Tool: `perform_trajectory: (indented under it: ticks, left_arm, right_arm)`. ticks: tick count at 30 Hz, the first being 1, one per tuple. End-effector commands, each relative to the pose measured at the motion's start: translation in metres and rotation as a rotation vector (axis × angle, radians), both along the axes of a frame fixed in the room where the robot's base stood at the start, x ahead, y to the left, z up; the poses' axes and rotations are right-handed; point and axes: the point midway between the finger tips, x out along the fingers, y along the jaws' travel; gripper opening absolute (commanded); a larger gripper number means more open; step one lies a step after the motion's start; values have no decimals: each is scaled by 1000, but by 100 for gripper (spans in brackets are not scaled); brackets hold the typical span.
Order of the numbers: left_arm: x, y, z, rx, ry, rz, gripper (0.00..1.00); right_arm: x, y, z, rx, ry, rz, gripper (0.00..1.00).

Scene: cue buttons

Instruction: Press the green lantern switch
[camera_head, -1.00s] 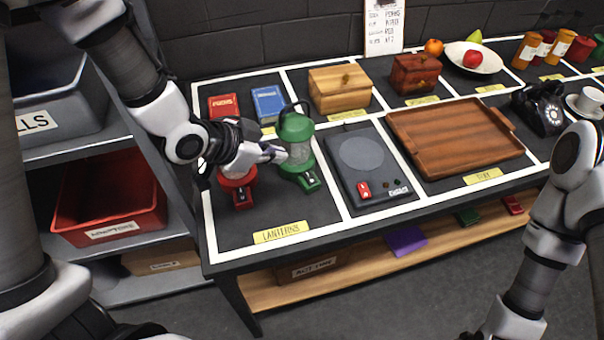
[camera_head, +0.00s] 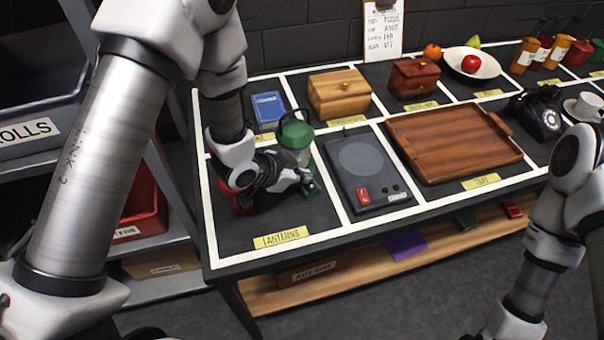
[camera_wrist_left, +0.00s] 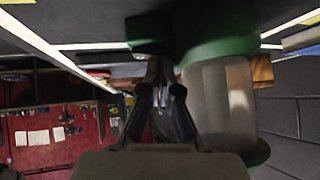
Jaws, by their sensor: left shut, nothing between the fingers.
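The green lantern (camera_head: 296,134) stands upright in the lanterns section of the table, with its green cap and part of its glass showing. My left gripper (camera_head: 303,177) is shut and empty, low in front of the lantern, and hides most of its base and the switch. In the left wrist view the green base (camera_wrist_left: 222,38) and the glass beside it lie close to the right of my shut fingertips (camera_wrist_left: 160,72). I cannot tell whether the fingertips touch the switch. The red lantern is mostly hidden behind my left gripper and wrist.
A dark hot plate device (camera_head: 366,171) with a red switch sits right of the lanterns. A wooden tray (camera_head: 455,146) lies beyond it. A blue book (camera_head: 268,109) and a wooden box (camera_head: 339,94) are behind. The lanterns label (camera_head: 281,238) lies at the front edge.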

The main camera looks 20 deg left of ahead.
Motion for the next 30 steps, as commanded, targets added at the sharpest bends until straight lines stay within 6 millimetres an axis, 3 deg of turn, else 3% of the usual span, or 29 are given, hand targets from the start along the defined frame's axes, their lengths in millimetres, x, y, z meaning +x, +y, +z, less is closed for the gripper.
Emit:
perform_trajectory:
  ticks: [9, 13, 20, 30]
  left_arm:
    - [0, 0, -1, -1, 1, 0, 0]
    - [2, 2, -3, -40, 35, -1, 0]
    - [1, 1, -5, -35, 34, -2, 0]
    - [-9, -10, -3, -35, 35, -3, 0]
  right_arm:
    - [0, 0, 1, 0, 0, 0, 97]
    - [0, 0, 11, 0, 0, 0, 97]
    - [0, 0, 7, 0, 0, 0, 97]
    - [0, 0, 9, 0, 0, 0, 97]
